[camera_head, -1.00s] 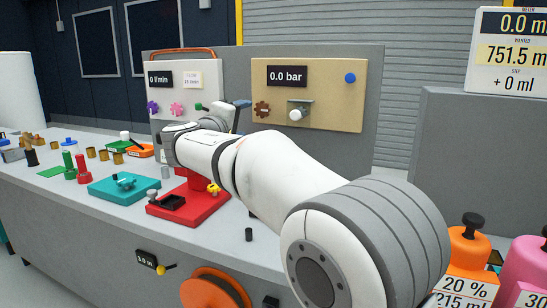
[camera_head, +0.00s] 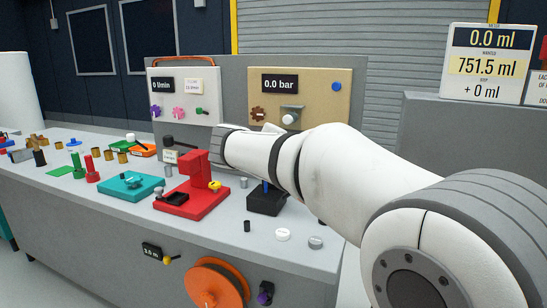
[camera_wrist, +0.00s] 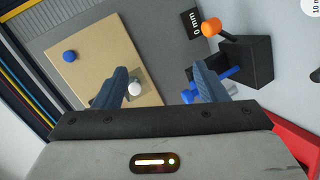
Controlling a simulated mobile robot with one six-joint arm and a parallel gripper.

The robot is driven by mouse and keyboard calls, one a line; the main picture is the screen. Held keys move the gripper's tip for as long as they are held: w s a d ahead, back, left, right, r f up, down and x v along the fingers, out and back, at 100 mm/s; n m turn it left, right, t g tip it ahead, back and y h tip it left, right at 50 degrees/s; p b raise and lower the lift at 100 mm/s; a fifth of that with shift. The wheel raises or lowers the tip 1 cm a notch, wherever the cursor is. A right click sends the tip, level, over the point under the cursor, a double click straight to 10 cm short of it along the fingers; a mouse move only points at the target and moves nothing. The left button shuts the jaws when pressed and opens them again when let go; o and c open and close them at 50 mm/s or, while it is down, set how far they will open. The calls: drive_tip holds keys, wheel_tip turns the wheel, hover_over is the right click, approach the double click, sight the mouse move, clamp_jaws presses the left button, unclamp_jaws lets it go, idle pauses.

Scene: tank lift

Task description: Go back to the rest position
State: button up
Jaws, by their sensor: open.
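My gripper (camera_wrist: 172,90) shows in the wrist view with its two blue-grey fingers spread apart and nothing between them. In the head view my white arm reaches from the lower right towards the bench, and the gripper itself is hidden behind the wrist. In the wrist view the fingers stand in front of the tan panel (camera_wrist: 105,60) and beside a black block (camera_wrist: 245,62) with an orange-knobbed lever (camera_wrist: 211,27). The left finger partly overlaps the panel near its white knob (camera_wrist: 134,89).
A red stand (camera_head: 195,190) and a teal fixture (camera_head: 130,186) sit on the grey bench. The tan panel (camera_head: 330,110) reads 0.0 bar. A black block (camera_head: 266,200) and white caps (camera_head: 283,234) lie below my arm. An orange reel (camera_head: 215,283) hangs on the bench front.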

drive_tip(key=s+d+f+m+g+y+p, duration=0.1)
drive_tip(key=s+d+f+m+g+p, duration=0.2)
drive_tip(key=s+d, duration=0.35)
drive_tip(key=s+d+f+m+g+y+p, duration=0.1)
drive_tip(key=s+d+g+p, duration=0.2)
drive_tip(key=s+d+p, duration=0.4)
drive_tip(key=s+f+m+g+y+p, duration=0.1)
drive_tip(key=s+f+m+y+p, duration=0.1)
drive_tip(key=s, duration=0.7)
drive_tip(key=s+a+f+m+g+y+p, duration=0.1)
drive_tip(key=s+f+m+g+y+p, duration=0.1)
drive_tip(key=s, duration=0.6)
drive_tip(key=shift+s+f+m+y, duration=0.3)
drive_tip(key=shift+s+f+y, duration=0.1)
drive_tip(key=shift+y, duration=0.2)
